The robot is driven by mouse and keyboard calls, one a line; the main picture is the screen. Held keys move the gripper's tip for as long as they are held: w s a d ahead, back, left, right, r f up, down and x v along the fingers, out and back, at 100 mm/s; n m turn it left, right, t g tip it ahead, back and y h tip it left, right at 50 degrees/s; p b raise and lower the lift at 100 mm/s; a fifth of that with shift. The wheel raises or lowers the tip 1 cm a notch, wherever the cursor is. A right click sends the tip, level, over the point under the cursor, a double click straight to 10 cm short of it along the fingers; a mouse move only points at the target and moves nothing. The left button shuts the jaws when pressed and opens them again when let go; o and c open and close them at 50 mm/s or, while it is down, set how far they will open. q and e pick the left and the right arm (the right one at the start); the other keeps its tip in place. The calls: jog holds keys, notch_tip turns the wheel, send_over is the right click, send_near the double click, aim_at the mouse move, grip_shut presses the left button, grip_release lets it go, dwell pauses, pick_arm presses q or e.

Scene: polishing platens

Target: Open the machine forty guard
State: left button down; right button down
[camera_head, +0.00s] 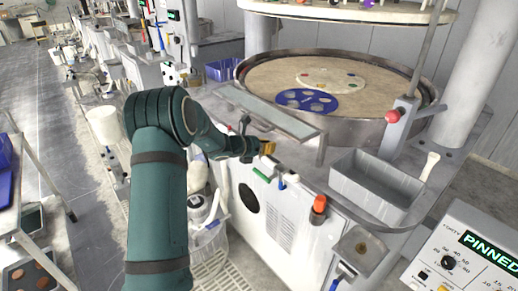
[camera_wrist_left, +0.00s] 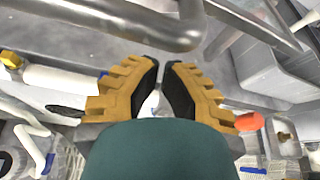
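The guard appears to be a flat, greyish panel in a metal frame (camera_head: 268,112), lying along the front edge of the round polishing machine (camera_head: 340,137). I see no machine number. My left gripper (camera_head: 268,148), with yellow fingers, is just in front of and below this panel at the machine's front face. In the left wrist view the gripper (camera_wrist_left: 161,66) has its black pads apart with a narrow gap and nothing clearly held. A thick metal bar (camera_wrist_left: 130,25) crosses just beyond the fingertips; contact cannot be told. My right gripper is not in view.
A grey tray (camera_head: 375,185) and an orange-red knob (camera_head: 319,204) are right of the gripper. An upright post with a red button (camera_head: 392,116) stands at the platen's right. A control box reading PINNED (camera_head: 470,255) is at lower right.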

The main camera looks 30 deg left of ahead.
pick_arm(q)
jog(key=r, duration=0.3)
jog(key=shift+a+r, duration=0.1)
jog(key=shift+a, duration=0.2)
notch_tip(320, 180, up, 3)
jog(key=g+p, duration=0.1)
jog(key=p, duration=0.4)
jog(key=shift+a+r+p, duration=0.1)
jog(key=shift+r+p, duration=0.05)
jog(key=shift+p, duration=0.15)
jog(key=shift+r, duration=0.5)
jog(key=shift+f, duration=0.1)
